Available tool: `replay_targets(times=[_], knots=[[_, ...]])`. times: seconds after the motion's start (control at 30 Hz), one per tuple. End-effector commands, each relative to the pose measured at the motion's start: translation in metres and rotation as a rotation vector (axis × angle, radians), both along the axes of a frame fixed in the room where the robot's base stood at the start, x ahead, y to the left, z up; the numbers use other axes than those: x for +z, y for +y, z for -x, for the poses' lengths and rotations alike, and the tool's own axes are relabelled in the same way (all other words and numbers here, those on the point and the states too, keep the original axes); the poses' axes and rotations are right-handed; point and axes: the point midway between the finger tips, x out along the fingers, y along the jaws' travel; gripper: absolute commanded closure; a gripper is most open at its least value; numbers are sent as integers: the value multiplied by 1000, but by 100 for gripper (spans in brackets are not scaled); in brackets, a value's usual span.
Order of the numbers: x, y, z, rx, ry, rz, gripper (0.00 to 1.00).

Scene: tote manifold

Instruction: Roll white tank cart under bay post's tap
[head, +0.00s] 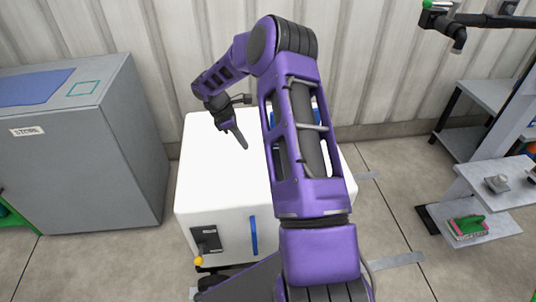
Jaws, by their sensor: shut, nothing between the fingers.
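The white tank cart (225,185) stands on the floor in the middle of the head view, partly hidden behind my purple arm. Its front face has a blue vertical handle (253,235) and a dark panel with a yellow knob (198,261). My gripper (242,144) points down over the cart's white top. Its fingers are together and hold nothing; I cannot tell whether they touch the top. The dark tap (457,42), with a green part on its pipe, hangs at the upper right, apart from the cart. The bay post is not clearly visible.
A grey cabinet labelled STORE (60,165) stands left of the cart. At the right, a shelf unit (500,185) holds small items, including a green and pink one (468,226). Grey tape strips (400,261) mark the open floor between cart and shelves. A corrugated wall is behind.

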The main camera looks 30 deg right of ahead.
Motion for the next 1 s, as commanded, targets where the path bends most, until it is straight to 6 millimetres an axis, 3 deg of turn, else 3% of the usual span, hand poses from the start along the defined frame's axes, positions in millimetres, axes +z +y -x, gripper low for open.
replay_targets(times=[0.17, 0.6, 0.8, 1.0], knots=[[-16, -6, 3, 1, 4, -2, 100], [-97, -38, 16, -2, 2, -3, 100], [-93, -64, 27, -2, 1, -2, 100], [-93, -72, 30, 0, 0, 0, 100]])
